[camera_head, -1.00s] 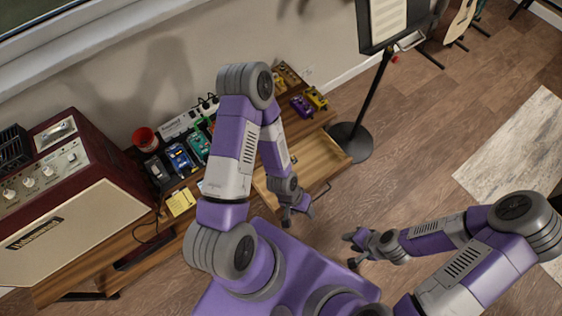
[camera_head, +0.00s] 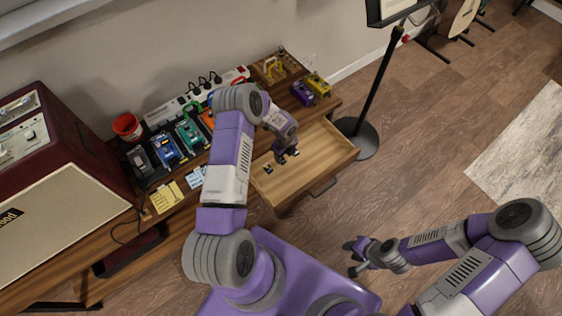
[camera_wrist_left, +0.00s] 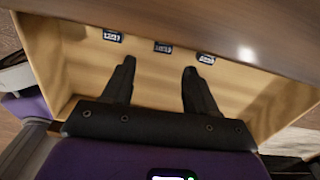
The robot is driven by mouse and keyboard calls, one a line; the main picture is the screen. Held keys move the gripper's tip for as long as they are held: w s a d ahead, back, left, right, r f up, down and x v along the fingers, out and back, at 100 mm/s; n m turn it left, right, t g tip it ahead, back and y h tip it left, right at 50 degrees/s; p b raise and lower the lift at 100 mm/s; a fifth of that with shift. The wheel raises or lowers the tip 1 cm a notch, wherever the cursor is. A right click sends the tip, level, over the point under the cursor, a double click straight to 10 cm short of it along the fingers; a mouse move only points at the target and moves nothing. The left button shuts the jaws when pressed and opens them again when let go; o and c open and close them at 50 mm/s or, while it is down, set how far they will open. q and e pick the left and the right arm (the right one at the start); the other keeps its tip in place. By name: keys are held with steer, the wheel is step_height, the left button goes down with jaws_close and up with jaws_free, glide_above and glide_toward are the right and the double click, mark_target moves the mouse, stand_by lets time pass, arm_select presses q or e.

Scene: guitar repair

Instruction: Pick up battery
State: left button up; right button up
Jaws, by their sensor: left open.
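Several small dark batteries with white markings lie in the open wooden drawer. In the left wrist view one is at the left (camera_wrist_left: 113,36), one in the middle (camera_wrist_left: 163,47) and one at the right (camera_wrist_left: 206,58). In the head view a small dark battery (camera_head: 268,169) shows near the drawer's left side. My left gripper (camera_head: 286,156) is over the drawer, pointing down. In the left wrist view its fingers (camera_wrist_left: 158,66) are apart with nothing between them, and the batteries are beyond the tips. My right gripper (camera_head: 350,259) is open and empty over the floor.
The drawer (camera_head: 330,152) sticks out from a wooden desk carrying pedals (camera_head: 188,133), a red cup (camera_head: 127,126), sticky notes (camera_head: 166,197) and a power strip (camera_head: 190,103). An amplifier (camera_head: 60,190) stands at left. A music stand (camera_head: 370,95) stands beside the drawer.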

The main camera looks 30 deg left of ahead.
mark_target(283, 160)
arm_select(q)
steer(key=f, duration=0.1)
steer(key=f+b, duration=0.1)
steer(key=f, duration=0.1)
steer(key=a+f+b, duration=0.1)
steer(key=f, duration=0.1)
steer(key=shift+w, duration=0.35)
steer(key=shift+f+b, duration=0.3)
steer(key=shift+f, duration=0.1)
jaws_close()
